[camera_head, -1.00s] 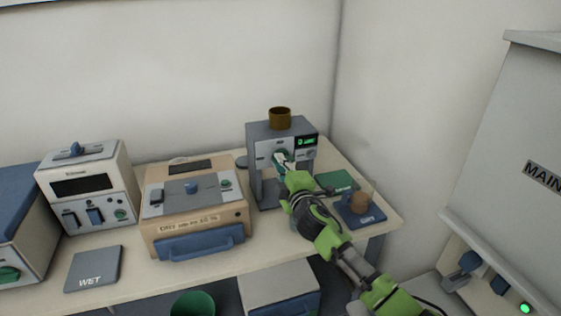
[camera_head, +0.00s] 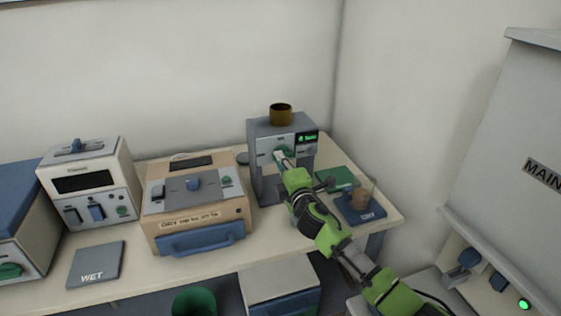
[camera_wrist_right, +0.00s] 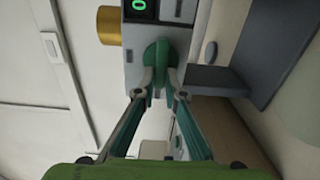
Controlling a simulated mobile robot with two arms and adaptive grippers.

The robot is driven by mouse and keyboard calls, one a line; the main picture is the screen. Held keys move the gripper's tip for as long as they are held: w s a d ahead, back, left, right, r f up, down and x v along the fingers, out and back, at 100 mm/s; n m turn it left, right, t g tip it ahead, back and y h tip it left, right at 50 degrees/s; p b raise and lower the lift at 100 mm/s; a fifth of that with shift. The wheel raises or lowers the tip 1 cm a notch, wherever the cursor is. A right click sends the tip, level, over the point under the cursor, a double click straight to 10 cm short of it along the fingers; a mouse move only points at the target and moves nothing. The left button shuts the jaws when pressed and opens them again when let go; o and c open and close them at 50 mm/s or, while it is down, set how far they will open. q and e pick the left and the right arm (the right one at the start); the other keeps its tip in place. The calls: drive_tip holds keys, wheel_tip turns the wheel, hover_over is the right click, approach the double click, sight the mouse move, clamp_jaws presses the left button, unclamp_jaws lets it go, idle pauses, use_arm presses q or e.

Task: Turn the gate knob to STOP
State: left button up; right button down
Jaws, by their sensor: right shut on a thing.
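The gate knob (camera_wrist_right: 157,56) is a green knob on the front of a grey machine (camera_head: 263,135) at the back right of the bench. My right gripper (camera_wrist_right: 158,88) is shut on the knob, with one fingertip on each side of it in the right wrist view. In the head view my right gripper (camera_head: 284,160) reaches the machine's front and partly hides the knob. A small display with green characters (camera_head: 307,138) is on the machine's front; I cannot read it or any STOP mark. My left gripper is not in view.
A brown cup (camera_head: 281,116) stands on top of the machine. A brown cup on a blue DRY mat (camera_head: 365,214) and a green mat (camera_head: 340,178) lie to the right. A beige box with a blue handle (camera_head: 200,240) stands to the left, beside a WET mat (camera_head: 96,265).

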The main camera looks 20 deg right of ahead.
drive_tip(key=c, duration=2.1)
unclamp_jaws()
drive_tip(key=shift+f, duration=0.1)
drive_tip(key=shift+s, duration=0.15)
drive_tip(key=s, duration=1.1)
drive_tip(key=shift+s+d, duration=0.2)
drive_tip(key=shift+s, duration=0.2)
